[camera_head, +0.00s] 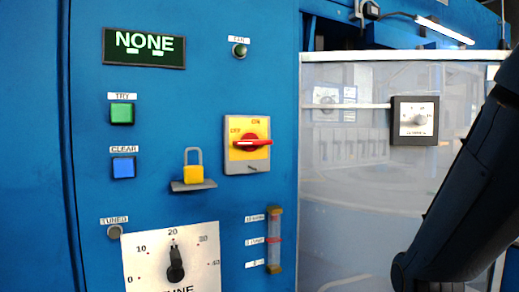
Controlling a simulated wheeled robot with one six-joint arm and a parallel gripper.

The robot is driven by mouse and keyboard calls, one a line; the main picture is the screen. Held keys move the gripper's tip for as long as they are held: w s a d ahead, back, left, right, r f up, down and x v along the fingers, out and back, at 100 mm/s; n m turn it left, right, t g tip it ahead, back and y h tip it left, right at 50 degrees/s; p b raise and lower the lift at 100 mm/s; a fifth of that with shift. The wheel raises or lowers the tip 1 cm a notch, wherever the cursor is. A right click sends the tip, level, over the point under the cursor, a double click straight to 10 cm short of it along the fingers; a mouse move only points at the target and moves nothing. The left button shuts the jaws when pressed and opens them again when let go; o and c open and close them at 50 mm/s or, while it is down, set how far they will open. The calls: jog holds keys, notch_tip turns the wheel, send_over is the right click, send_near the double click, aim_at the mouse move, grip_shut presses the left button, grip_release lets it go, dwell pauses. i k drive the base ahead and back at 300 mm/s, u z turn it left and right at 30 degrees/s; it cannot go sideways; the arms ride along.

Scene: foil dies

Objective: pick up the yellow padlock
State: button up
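The yellow padlock (193,174) stands upright on a small grey shelf (194,186) on the blue machine front. Its grey shackle points up, and nothing touches it except the shelf. A dark arm of mine shows at the right edge, well to the right of the padlock. My gripper is outside the picture.
Right of the padlock is a yellow switch plate with a red handle (250,143). Green (122,113) and blue (123,167) buttons are to its left. A dial plate (200,248) is below, a gauge tube (274,240) lower right. A clear panel (350,190) fills the right side.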

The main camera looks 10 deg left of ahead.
aim_at(193, 174)
jog(key=u, duration=0.9)
jog(key=k, duration=0.45)
jog(key=z, duration=0.35)
jog(key=i, duration=1.1)
jog(key=u, duration=0.5)
